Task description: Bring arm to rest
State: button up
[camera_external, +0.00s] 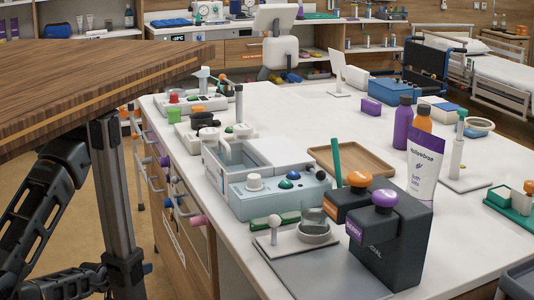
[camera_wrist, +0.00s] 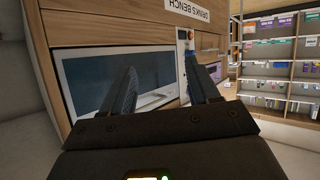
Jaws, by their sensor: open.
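My gripper (camera_wrist: 160,66) shows in the wrist view with its two dark fingers spread apart and nothing between them. It faces a wooden cabinet front (camera_wrist: 85,28) with a white label reading "DRINKS BENCH", seen upside down. A dark glass panel in a pale frame (camera_wrist: 95,78) lies behind the fingers. I cannot tell how far it is from the fingertips. In the external view, black links of my arm show at the lower left, below a wooden top. My gripper cannot be made out there.
A wooden top (camera_external: 90,75) overhangs the arm links in the external view. The white counter (camera_external: 300,108) beside it carries bottles, a wooden tray (camera_external: 375,172), switch boxes and a dark dispenser (camera_external: 395,245). Shelves with packages (camera_wrist: 280,65) stand at the right in the wrist view.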

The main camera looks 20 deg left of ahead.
notch_tip(320, 180, up, 25)
jog(key=s+d+m+t+h+p, duration=0.1)
jog(key=d+m+p, duration=0.1)
jog(key=p, duration=1.4)
jog(key=shift+s+d+f+t, duration=0.15)
jog(key=shift+s+d+t, duration=0.05)
jog(key=shift+s+t, duration=0.2)
